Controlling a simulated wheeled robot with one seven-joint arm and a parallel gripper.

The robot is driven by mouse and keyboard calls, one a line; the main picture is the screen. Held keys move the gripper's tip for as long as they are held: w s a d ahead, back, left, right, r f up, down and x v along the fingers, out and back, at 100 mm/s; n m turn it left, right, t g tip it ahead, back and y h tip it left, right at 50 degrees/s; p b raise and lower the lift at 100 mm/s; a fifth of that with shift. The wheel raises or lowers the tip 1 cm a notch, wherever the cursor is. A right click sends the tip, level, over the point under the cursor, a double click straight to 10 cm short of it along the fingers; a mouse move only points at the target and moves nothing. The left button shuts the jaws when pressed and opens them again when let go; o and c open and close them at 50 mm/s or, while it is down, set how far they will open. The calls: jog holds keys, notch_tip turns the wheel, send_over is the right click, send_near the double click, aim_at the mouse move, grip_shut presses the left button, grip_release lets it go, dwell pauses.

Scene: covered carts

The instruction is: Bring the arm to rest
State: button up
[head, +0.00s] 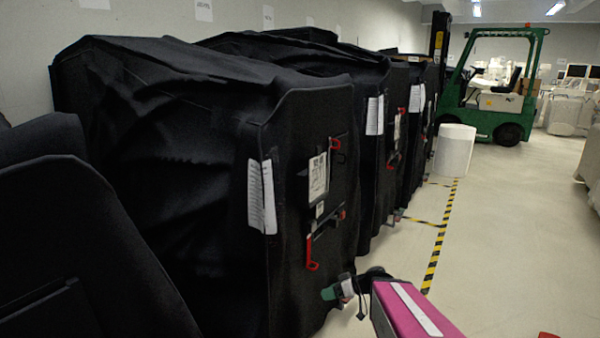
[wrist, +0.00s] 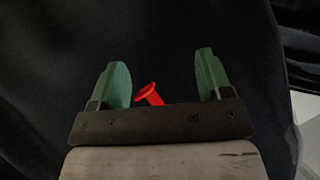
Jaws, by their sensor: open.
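My gripper (head: 338,291) shows low in the head view, in front of the lower front corner of the nearest black-covered cart (head: 300,110). In the wrist view my gripper (wrist: 161,82) has its two green fingers wide apart, with nothing held between them. A red handle (wrist: 149,94) shows beyond the gap between the fingers, against black cloth. I cannot tell how far it is from the fingers. The magenta link of my arm (head: 415,312) reaches in from the bottom edge of the head view.
The nearest cart carries red handles (head: 311,252) and a white paper (head: 262,196). More black-covered carts (head: 368,80) stand behind it along the wall. Yellow-black floor tape (head: 440,240), a white bin (head: 455,150) and a green forklift (head: 500,85) lie farther back. The floor on the right (head: 520,230) is clear.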

jog(key=s+d+r+m+g+h, duration=0.2)
jog(key=d+m+h, duration=0.5)
jog(key=h, duration=0.4)
jog(key=shift+s+d+r+m+g+h, duration=0.2)
jog(key=shift+s+r+m+g+h, duration=0.15)
jog(key=shift+s+m, duration=0.45)
jog(key=shift+w, duration=0.1)
dwell(1.8)
